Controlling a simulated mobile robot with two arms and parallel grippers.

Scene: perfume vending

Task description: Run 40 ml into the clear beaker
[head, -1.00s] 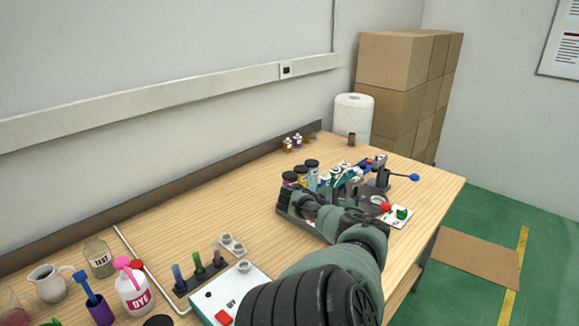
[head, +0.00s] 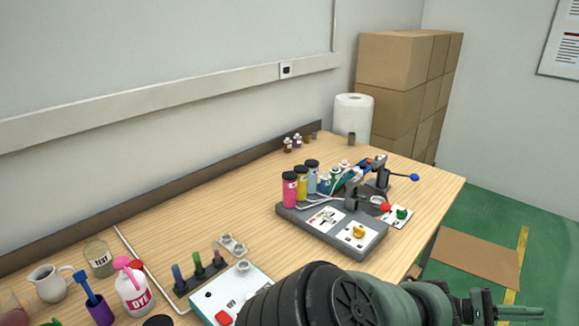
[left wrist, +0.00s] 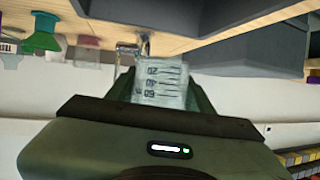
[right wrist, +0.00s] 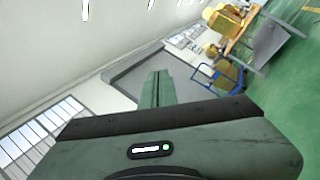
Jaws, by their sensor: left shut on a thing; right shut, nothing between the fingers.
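In the left wrist view my left gripper (left wrist: 163,95) is shut on the clear beaker (left wrist: 163,78), which bears dark graduation lines and numbers. I cannot tell from this view whether it holds liquid. A shiny metal spout-like part (left wrist: 142,46) shows close beyond the beaker. The head view does not clearly show the left gripper. The dispensing station (head: 318,228) there has a grey base with pink, yellow and blue cylinders (head: 301,185) at its back and a yellow knob (head: 358,232) on a white plate. My right gripper (head: 510,312) is shut and empty, off the table's front right side.
A dye bottle (head: 133,290), a test jar (head: 98,258), a jug (head: 48,283) and a tube rack (head: 198,272) stand at the left. A paper roll (head: 353,118) stands at the back. Cardboard boxes (head: 390,60) are stacked beyond. The table middle is bare.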

